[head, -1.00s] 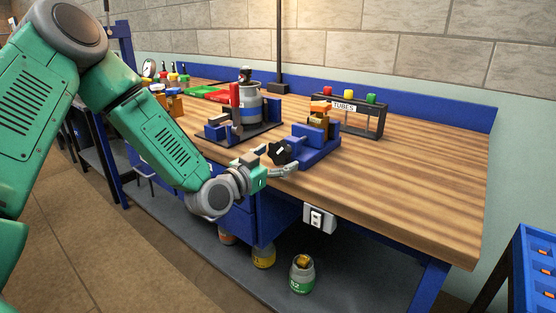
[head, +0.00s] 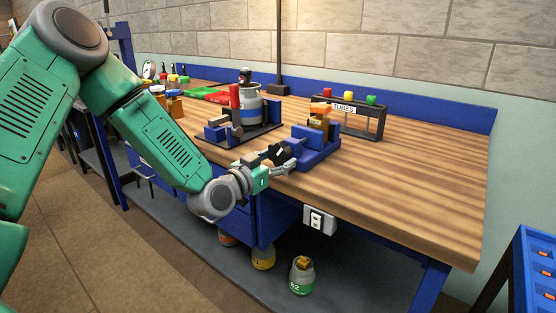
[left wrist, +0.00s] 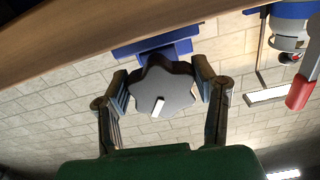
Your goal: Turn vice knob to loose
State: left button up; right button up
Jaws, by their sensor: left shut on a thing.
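The blue vice (head: 315,150) sits near the front edge of the wooden workbench in the head view, with an orange and brown piece (head: 320,112) at its jaws. Its dark knob (head: 283,156) faces my left gripper (head: 280,160). In the left wrist view the knob (left wrist: 160,88) is a grey lobed wheel with a white mark on its face, in front of the blue vice body (left wrist: 155,47). My left gripper (left wrist: 163,90) has one finger on each side of the knob and is shut on it. My right gripper is not in view.
A grey canister on a blue stand (head: 250,108) with a red handle stands left of the vice. A tubes rack (head: 350,118) stands behind it. The right of the workbench (head: 420,180) is clear. A jar (head: 302,278) sits on the lower shelf.

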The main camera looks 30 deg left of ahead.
pick_arm(q)
jog(key=n, duration=0.5)
jog(key=shift+d, duration=0.1)
jog(key=n, duration=0.4)
jog(key=shift+d+r+n, duration=0.15)
jog(key=shift+n, duration=0.25)
jog(key=n+b, duration=0.1)
jog(key=n, duration=0.3)
jog(key=shift+d+r, duration=0.1)
jog(key=n+b, duration=0.1)
jog(key=n, duration=0.1)
jog(key=n+b, duration=0.1)
jog(key=n, duration=0.2)
jog(key=shift+d+r, duration=0.1)
jog(key=shift+r, duration=0.1)
jog(key=shift+n, duration=0.3)
jog(key=o, duration=1.2)
jog(key=shift+s, duration=0.1)
